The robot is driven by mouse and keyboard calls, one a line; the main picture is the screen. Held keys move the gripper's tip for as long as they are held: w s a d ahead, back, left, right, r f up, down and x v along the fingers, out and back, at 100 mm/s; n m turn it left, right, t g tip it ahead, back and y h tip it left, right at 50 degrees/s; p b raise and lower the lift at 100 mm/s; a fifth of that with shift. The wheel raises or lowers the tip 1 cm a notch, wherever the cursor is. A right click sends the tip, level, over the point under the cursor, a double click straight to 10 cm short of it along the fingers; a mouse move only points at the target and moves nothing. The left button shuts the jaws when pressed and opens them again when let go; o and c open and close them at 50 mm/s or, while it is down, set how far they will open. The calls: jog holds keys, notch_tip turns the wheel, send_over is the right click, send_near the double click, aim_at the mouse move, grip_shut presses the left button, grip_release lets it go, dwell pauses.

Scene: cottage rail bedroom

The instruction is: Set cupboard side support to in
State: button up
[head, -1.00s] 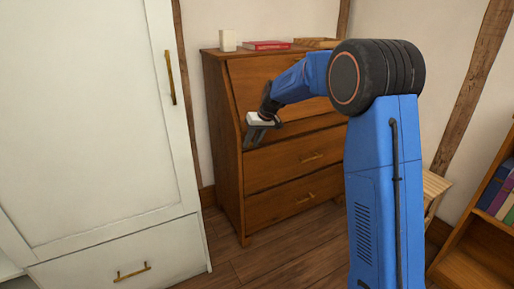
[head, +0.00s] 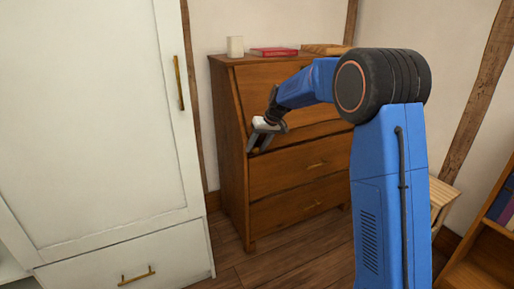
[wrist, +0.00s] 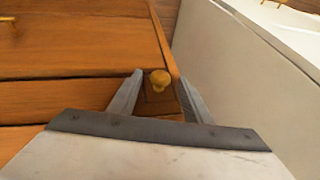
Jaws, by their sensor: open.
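The cupboard (head: 238,125) is a brown wooden bureau with a slanted front flap (head: 262,88), which is closed, above drawers. Its side support (wrist: 158,104) shows in the wrist view as a narrow wooden end with a round brass knob (wrist: 160,78), at the cupboard's front edge near the side. I cannot tell how far the support stands out. My gripper (wrist: 162,80) is open, with one finger on each side of the knob; no contact shows. In the head view my gripper (head: 258,146) is at the cupboard's front left edge, below the flap.
A white wardrobe (head: 95,130) stands close on the left, with a gap to the cupboard. A white box (head: 235,46) and a red book (head: 273,52) lie on the cupboard top. A stool (head: 443,193) and bookshelf (head: 472,262) are at right. Floor (head: 300,250) is clear in front.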

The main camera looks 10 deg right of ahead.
jog(key=v, duration=1.7)
jog(key=s+d+m+h, duration=0.1)
jog(key=s+d, duration=0.1)
jog(key=s, duration=1.2)
jog(key=s+d+m+h, duration=0.1)
jog(key=s+d, duration=0.1)
jog(key=s, duration=1.1)
jog(key=s+d+f, duration=0.1)
jog(key=s+f, duration=0.3)
jog(key=s, duration=0.4)
jog(key=s+d+f+h, duration=0.1)
jog(key=s+f, duration=0.3)
jog(key=s, duration=0.4)
jog(key=s+d+f+m+t, duration=0.1)
jog(key=s+f, duration=0.3)
jog(key=s, duration=0.4)
jog(key=shift+d+f+h, duration=0.25)
jog(key=shift+d+h, duration=0.15)
jog(key=shift+d, duration=0.3)
